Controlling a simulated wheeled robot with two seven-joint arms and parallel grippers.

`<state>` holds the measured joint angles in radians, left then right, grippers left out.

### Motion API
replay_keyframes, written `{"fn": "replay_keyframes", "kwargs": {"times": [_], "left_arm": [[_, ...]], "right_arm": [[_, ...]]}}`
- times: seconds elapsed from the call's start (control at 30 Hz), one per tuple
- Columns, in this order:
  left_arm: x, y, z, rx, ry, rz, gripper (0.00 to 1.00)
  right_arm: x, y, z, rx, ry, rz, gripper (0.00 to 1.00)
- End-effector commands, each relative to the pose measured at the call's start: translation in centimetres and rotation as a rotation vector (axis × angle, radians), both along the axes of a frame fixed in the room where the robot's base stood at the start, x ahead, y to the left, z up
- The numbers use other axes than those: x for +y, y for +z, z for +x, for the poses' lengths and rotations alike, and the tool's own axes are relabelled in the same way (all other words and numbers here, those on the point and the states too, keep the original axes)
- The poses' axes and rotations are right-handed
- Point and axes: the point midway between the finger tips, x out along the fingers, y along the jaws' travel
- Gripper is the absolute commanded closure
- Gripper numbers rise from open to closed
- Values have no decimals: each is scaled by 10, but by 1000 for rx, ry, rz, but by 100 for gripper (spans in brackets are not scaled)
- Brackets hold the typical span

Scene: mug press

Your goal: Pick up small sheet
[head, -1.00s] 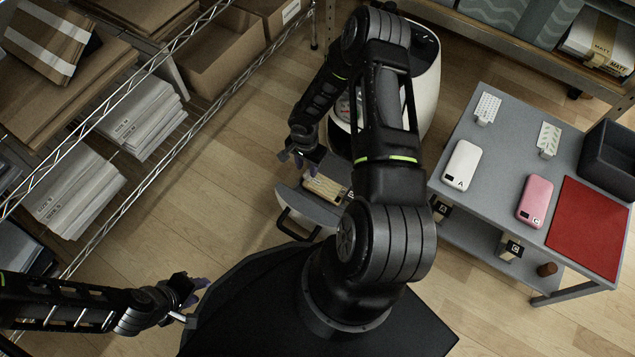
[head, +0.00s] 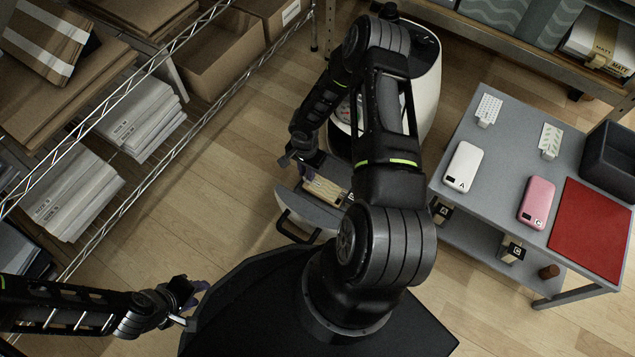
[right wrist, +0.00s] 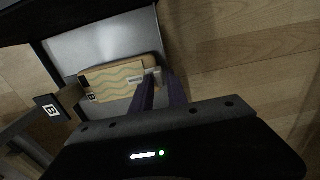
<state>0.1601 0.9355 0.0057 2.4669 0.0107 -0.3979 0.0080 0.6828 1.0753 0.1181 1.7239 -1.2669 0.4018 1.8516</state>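A small tan sheet with a wavy pattern and a "B" label (right wrist: 122,78) lies on the grey pull-out tray of the white rounded machine. It also shows in the head view (head: 325,190), partly hidden by my right arm. My right gripper (right wrist: 159,76) is at the sheet's right end, its two dark purple fingers a little apart; a small white piece shows by their tips. Whether they touch the sheet I cannot tell. In the head view my right gripper (head: 308,164) is above the tray. My left gripper (head: 195,292) is at the lower left, away from everything; its opening is unclear.
The white machine (head: 428,75) stands behind my right arm. A grey table (head: 490,165) at the right holds two patterned cards on stands, a white phone (head: 462,166), a pink phone (head: 536,202), a red mat (head: 590,230) and a dark bin (head: 610,160). Wire shelves (head: 165,130) line the left.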

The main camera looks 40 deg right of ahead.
Motion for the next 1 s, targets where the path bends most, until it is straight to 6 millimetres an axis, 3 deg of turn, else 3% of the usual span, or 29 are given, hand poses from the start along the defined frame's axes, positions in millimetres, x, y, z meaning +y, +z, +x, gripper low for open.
{"fn": "replay_keyframes", "kwargs": {"times": [0.2,0.73,0.87,1.0], "left_arm": [[0,0,0,0,0,0,64],[0,1,0,0,0,0,64],[0,8,-1,3,-1,-1,64],[0,20,-2,7,-4,-1,64]], "right_arm": [[0,0,0,0,0,0,100],[0,3,0,0,0,0,100],[-1,15,1,-2,1,-2,100],[-1,40,1,-2,1,-3,100]]}}
